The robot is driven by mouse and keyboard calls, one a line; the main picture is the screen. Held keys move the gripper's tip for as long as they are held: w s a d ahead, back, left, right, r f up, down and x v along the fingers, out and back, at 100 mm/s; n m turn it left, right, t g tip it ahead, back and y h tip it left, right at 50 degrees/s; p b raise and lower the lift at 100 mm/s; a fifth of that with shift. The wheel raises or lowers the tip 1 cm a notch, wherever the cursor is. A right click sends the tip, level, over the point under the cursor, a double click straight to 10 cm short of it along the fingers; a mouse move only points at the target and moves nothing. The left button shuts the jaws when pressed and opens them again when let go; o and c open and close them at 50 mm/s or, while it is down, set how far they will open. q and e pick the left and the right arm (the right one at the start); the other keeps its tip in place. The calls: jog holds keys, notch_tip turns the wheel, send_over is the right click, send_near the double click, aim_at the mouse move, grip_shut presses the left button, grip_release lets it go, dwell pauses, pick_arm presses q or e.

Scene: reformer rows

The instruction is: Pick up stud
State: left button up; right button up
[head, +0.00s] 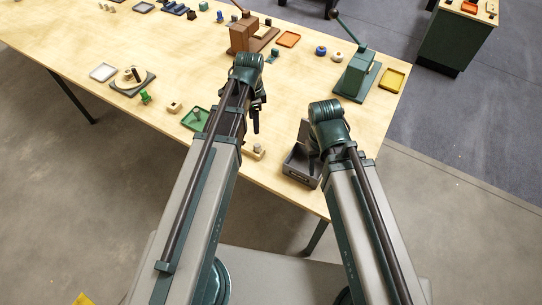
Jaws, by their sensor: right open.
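No part is marked clearly as the stud. A small grey peg (257,148) stands on a pale wooden block (250,154) near the front edge, between my two arms. Another small grey piece (197,115) sits in a green tray (187,121) left of my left arm. My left gripper (256,118) hangs over the table above and beyond the wooden block; whether its jaws are apart does not show. My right gripper (313,150) is open at a dark grey bin (297,166) on the front right; my wrist hides most of it and of the bin's inside.
A brown press (241,36) and a green press (357,76) stand farther back, with an orange tray (288,39) and a yellow tray (392,80). A green figure-like piece (145,97) and a pale block (174,107) lie left.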

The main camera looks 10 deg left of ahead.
pick_arm(q)
jog(key=b, duration=0.9)
send_over(257, 145)
notch_tip(257, 145, down, 9)
jog(key=shift+s+a+r, duration=0.1)
jog(key=shift+a, duration=0.05)
pick_arm(e)
notch_tip(257, 145, down, 9)
jog(key=shift+r, duration=0.2)
jog(key=shift+d+f, duration=0.1)
pick_arm(q)
notch_tip(257, 145, down, 5)
jog(key=b, duration=0.5)
pick_arm(e)
notch_tip(257, 145, down, 5)
jog(key=shift+f, duration=0.1)
pick_arm(q)
grip_shut()
